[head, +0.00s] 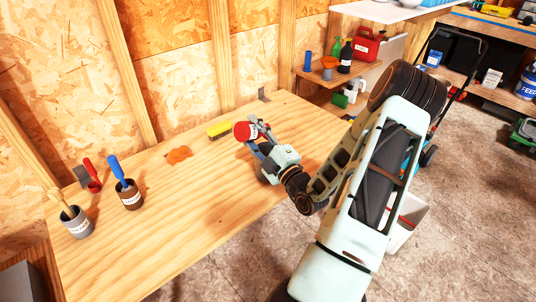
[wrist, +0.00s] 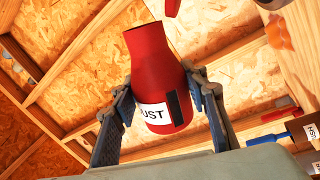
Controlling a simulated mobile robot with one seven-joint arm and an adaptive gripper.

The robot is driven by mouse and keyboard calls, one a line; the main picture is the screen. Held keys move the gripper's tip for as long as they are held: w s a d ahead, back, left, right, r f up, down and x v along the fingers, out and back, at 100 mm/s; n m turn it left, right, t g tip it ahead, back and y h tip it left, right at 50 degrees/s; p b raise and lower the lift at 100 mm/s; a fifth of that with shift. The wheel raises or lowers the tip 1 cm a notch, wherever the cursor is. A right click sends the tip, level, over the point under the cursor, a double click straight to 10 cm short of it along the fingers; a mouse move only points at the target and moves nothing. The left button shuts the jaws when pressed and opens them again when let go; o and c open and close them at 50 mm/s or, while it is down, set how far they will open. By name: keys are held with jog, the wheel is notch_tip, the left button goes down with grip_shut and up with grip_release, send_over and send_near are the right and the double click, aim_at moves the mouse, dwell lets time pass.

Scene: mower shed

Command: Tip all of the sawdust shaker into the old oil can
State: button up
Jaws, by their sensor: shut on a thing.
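The sawdust shaker (wrist: 157,65) is a red bottle with a narrower neck, a white label ending in "UST" and a dark strip. My gripper (wrist: 165,95) is shut on its wider lower part, one finger on each side. In the head view the shaker (head: 243,132) is held over the back right of the bench, and it looks tilted, with a red end towards the left. My gripper (head: 262,142) partly covers it there. Its contents do not show. I cannot pick out the old oil can for certain; a brown labelled can (head: 131,201) holds a blue-handled tool.
On the wooden bench (head: 150,245) a grey can (head: 79,229) with a brush stands at the left, near a red-handled tool (head: 91,172). An orange patch (head: 179,154) and a yellow brush (head: 218,129) lie at the back. The front middle of the bench is clear.

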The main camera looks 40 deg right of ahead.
jog(key=shift+a+f+n+b, duration=0.15)
jog(key=shift+f+n+b, duration=0.35)
jog(key=shift+b, duration=0.35)
jog(key=f+n+b, duration=0.2)
jog(key=b, duration=0.3)
jog(key=shift+a+f+y, duration=0.1)
jog(key=shift+a+y, duration=0.1)
jog(key=shift+y, duration=0.2)
jog(key=a+f+n+g+y+b, duration=0.1)
jog(key=f+n+b, duration=0.3)
jog(key=n, duration=0.3)
jog(key=a+f+n+g+y+b, duration=0.1)
jog(key=f+n+y+b, duration=0.1)
jog(key=n+b, duration=0.5)
jog(key=a+f+n+g+y+b, duration=0.1)
jog(key=a+f+n+b, duration=0.1)
jog(key=f+n+b, duration=0.3)
jog(key=shift+s+a+f+n+b, duration=0.1)
jog(key=shift+f+n+b, duration=0.15)
jog(key=shift+n, duration=0.65)
jog(key=shift+s+f+n+b, duration=0.1)
jog(key=shift+n+b, duration=0.25)
jog(key=shift+n, duration=0.55)
notch_tip(320, 180, up, 6)
jog(key=p, duration=0.5)
